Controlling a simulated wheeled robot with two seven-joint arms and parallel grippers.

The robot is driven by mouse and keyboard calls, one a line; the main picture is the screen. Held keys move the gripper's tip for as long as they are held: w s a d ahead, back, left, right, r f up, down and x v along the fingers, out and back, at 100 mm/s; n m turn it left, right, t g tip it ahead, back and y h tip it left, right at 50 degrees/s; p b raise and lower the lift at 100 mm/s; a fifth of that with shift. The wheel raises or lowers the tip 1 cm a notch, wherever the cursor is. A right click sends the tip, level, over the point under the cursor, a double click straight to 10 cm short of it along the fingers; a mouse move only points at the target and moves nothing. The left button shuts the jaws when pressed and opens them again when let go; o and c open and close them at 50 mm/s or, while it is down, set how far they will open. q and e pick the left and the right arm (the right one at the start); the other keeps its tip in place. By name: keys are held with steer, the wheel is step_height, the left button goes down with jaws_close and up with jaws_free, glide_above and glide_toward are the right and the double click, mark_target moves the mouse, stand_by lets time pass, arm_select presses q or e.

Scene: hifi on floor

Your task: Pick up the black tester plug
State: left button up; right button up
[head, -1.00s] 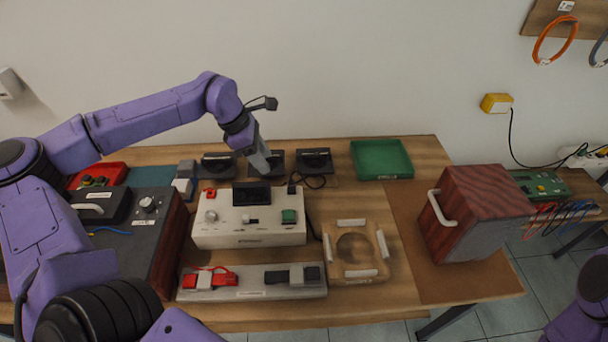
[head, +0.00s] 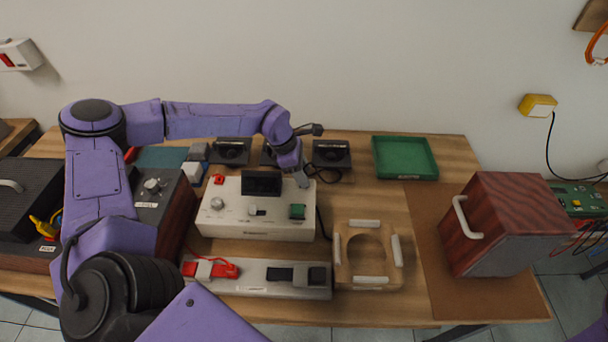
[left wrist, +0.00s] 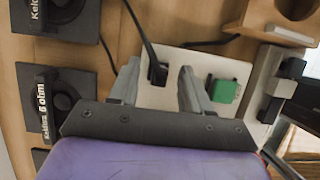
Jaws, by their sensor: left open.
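The white tester box (head: 260,219) stands mid-table, with a dark display, knobs and a green switch. In the left wrist view, a small black plug (left wrist: 158,73) stands on the box, with a black cable leading away from it. My left gripper (left wrist: 160,69) is open, with one finger on each side of this plug and visible gaps between. In the head view the left gripper (head: 302,179) is at the box's back right corner and hides the plug. My right gripper is out of view.
Black speaker-like units (head: 331,154) stand behind the box. A grey strip (head: 256,290) with red and black parts lies in front. A wooden frame (head: 350,278), green tray (head: 405,176) and red-brown cabinet (head: 478,262) are to the right.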

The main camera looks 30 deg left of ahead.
arm_select(q)
steer(key=shift+w+d+f, duration=0.2)
steer(key=shift+f, duration=0.35)
steer(key=shift+s+r, duration=0.1)
jaws_close()
